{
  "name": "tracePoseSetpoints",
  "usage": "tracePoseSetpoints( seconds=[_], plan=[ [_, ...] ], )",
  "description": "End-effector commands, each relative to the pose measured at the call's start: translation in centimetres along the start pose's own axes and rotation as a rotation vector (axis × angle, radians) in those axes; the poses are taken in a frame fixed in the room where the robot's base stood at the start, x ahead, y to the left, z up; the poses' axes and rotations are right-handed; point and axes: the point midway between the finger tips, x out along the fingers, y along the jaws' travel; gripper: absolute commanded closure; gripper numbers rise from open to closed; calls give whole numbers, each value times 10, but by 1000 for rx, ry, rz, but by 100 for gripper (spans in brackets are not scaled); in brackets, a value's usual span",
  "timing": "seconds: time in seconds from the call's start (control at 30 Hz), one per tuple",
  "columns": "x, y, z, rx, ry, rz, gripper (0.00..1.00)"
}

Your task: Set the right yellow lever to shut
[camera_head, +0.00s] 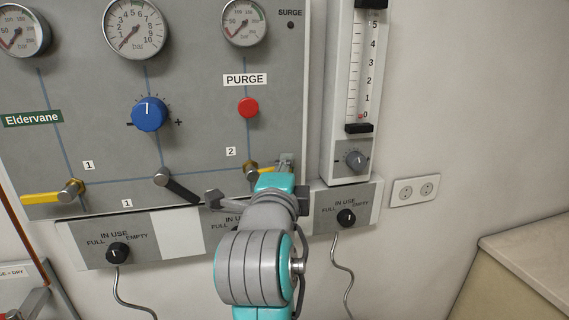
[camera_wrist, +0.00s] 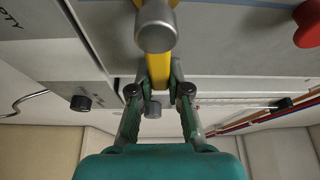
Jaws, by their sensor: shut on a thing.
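The right yellow lever (camera_head: 264,170) is on the grey panel below the label 2. Its metal hub (camera_head: 250,168) shows, and the handle points right, about level; its outer end is hidden by my arm. In the wrist view the yellow lever (camera_wrist: 158,68) runs down from its round metal hub (camera_wrist: 155,28) between my fingers. My gripper (camera_wrist: 160,80) is shut on the handle, one finger on each side. In the head view the gripper (camera_head: 284,164) is mostly hidden by my own wrist.
A left yellow lever (camera_head: 40,199) points left, and a black lever (camera_head: 182,189) slopes down right. A red purge button (camera_head: 248,107) sits above the right lever; a blue knob (camera_head: 149,114) is further left. A flowmeter (camera_head: 352,100) stands close on the right. Selector boxes (camera_head: 346,217) jut out below.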

Motion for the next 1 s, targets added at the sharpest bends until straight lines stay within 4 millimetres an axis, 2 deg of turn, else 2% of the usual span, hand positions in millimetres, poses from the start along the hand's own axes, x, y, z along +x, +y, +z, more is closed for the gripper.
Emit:
tracePoseSetpoints(
  seconds=[0.23,0.73,0.77,0.83,0.87,1.0],
  plan=[
    [0,5,0,64,0,28,100],
    [0,6,0,78,0,35,100],
    [0,6,0,78,0,35,79],
    [0,6,0,78,0,35,61],
    [0,6,0,78,0,35,57],
    [0,6,0,78,0,34,57]
  ],
)
